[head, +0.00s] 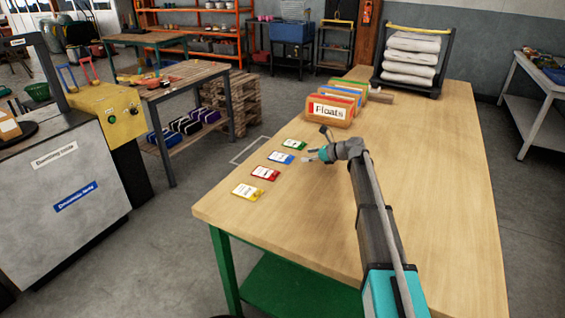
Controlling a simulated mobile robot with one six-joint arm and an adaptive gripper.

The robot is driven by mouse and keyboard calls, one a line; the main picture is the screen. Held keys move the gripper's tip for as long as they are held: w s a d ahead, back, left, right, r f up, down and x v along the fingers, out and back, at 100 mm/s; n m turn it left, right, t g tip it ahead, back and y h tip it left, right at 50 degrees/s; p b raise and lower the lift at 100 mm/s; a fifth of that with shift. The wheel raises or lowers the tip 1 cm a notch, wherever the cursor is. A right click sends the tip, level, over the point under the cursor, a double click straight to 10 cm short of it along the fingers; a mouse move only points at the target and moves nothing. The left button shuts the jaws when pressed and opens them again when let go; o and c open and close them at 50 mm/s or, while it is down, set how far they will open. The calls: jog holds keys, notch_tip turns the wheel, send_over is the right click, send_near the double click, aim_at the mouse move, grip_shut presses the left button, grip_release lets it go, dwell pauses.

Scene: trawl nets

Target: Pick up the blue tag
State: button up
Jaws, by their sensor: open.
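The blue tag (280,157) lies flat on the wooden table (430,190), with white labelling on it. It is in a slanting row near the table's left edge, between a green tag (294,144) farther back and a red tag (265,173) nearer. A yellow tag (248,192) is at the near end. My gripper (309,158) is open, just right of the blue tag and apart from it in the picture. Its fingers look small, and I cannot tell its height above the table. The blue tag shows whole.
A wooden holder labelled "Floats" (329,111) with coloured dividers stands behind my gripper. A rack of folded white cloths (411,58) stands at the table's far end. The table to the right of my arm is clear. A grey cabinet (66,170) stands apart at the left.

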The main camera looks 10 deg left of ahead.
aim_at(290, 156)
jog(key=shift+b+x, duration=0.3)
jog(key=shift+x, duration=1)
jog(key=shift+b+x, duration=0.9)
jog(key=shift+x, duration=1.7)
jog(key=shift+r, duration=0.15)
jog(key=c, duration=1)
